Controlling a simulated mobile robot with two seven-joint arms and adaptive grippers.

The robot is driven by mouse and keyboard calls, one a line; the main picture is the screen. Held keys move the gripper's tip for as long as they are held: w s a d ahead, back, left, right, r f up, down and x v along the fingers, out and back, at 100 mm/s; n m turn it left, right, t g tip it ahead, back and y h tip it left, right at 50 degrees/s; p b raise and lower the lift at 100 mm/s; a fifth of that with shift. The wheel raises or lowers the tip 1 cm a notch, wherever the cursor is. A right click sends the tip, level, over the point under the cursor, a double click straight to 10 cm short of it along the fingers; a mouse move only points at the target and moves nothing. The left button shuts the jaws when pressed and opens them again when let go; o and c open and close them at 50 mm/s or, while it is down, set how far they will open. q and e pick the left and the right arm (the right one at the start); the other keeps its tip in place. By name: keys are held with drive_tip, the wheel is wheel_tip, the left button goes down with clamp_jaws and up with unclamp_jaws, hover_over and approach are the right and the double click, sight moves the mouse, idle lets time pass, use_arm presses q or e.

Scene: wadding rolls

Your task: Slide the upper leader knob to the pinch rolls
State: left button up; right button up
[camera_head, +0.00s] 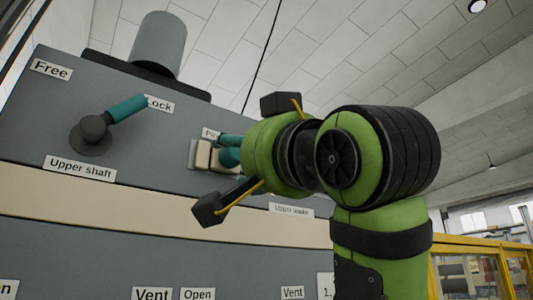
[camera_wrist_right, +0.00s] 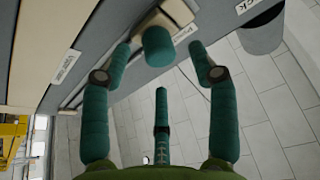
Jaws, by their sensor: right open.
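The upper leader knob (camera_wrist_right: 158,47) is a rounded teal grip on a beige block (camera_wrist_right: 172,14) on the grey panel. In the head view the block (camera_head: 205,155) shows below a partly covered label beginning "Pi" (camera_head: 211,134), and my right gripper hides much of the knob. My right gripper (camera_wrist_right: 160,58) is open, with teal fingers. In the wrist view two fingertips stand on either side of the knob, with gaps visible; the third finger points toward it from below. Contact cannot be told. My left gripper is in neither view.
An upper shaft lever (camera_head: 122,110) with a teal grip stands left, between "Free" (camera_head: 51,69) and "Lock" (camera_head: 159,103) labels. A grey cylinder (camera_head: 160,44) sits on top of the panel. The "Upper leader" label (camera_head: 291,210) is lower right of the knob. Yellow framing (camera_head: 478,243) stands far right.

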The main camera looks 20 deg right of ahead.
drive_tip(key=v, duration=0.8)
idle(0.4)
